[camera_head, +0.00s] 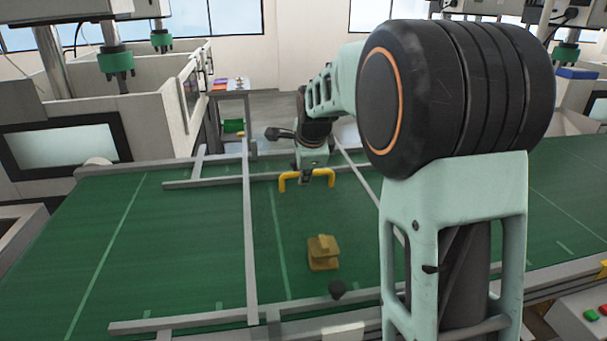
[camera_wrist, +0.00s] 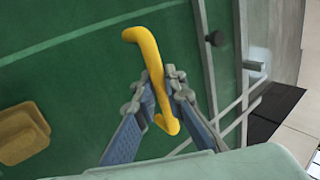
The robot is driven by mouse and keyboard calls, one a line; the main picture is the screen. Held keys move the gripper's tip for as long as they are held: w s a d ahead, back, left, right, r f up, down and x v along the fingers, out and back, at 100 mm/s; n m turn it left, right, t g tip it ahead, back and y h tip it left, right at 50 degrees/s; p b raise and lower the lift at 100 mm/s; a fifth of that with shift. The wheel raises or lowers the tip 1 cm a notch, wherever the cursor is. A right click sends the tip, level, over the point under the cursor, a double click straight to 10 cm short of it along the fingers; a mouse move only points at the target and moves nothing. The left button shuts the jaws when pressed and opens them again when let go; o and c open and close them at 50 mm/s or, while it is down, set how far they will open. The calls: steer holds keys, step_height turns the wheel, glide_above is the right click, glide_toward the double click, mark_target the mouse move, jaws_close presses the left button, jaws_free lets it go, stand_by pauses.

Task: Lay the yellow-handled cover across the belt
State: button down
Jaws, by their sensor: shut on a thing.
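The cover's yellow handle (camera_head: 307,177) shows in the head view over the far half of the green belt. It also shows in the wrist view (camera_wrist: 152,65), between my two blue-grey fingers. My gripper (camera_wrist: 160,88) is shut on this handle. In the head view my gripper (camera_head: 306,172) is small and partly hidden by its own wrist. The cover's panel is hard to make out; it may be clear, so I cannot tell its edges or whether it touches the belt. The green belt (camera_head: 105,240) runs across the view.
A tan stepped block (camera_head: 323,253) is seen near the belt's middle, also in the wrist view (camera_wrist: 22,133). Grey bars (camera_head: 249,230) cross and border the belt. A white machine (camera_head: 110,115) stands at the back left. The belt's left part is clear.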

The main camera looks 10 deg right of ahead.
steer(key=c, duration=1.9)
jaws_free()
steer(key=shift+c, duration=0.2)
steer(key=shift+s+f, duration=0.1)
steer(key=shift+f, duration=0.1)
steer(key=v, duration=1.2)
steer(key=shift+r, duration=0.15)
steer(key=shift+d, duration=0.1)
